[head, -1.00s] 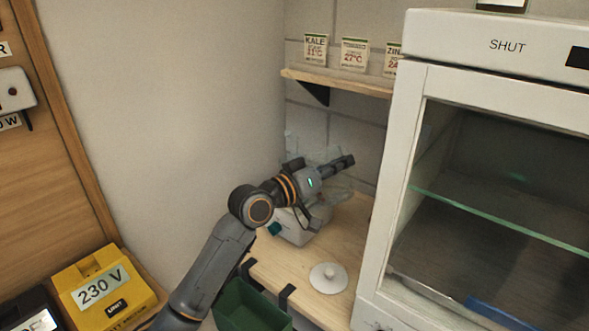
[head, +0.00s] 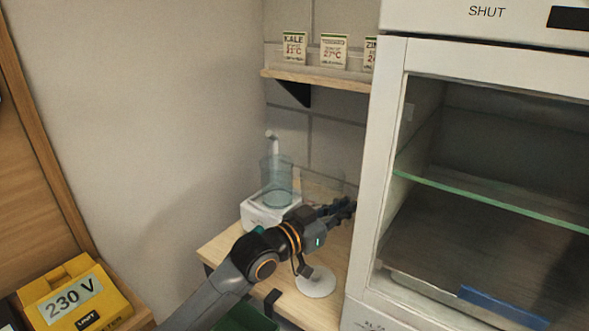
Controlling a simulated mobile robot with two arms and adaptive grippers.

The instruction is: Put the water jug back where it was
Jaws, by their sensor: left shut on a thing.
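My left gripper (head: 340,210) is over the wooden counter, between the white-based unit and the cabinet. It is shut on a clear, see-through vessel (head: 320,187), which looks like the water jug. Only its faint outline shows behind the fingers, so I cannot tell whether its bottom touches the counter. A bluish transparent container (head: 277,182) stands upright on a white base unit (head: 262,211), left of the gripper. My right gripper is not in view.
A white round disc with a knob (head: 316,283) lies on the wooden counter (head: 222,247), near my left arm. The white glass-shelved cabinet (head: 388,170) stands close on the right. A small shelf (head: 325,80) with label cards is above. A yellow 230 V box (head: 75,297) sits lower left.

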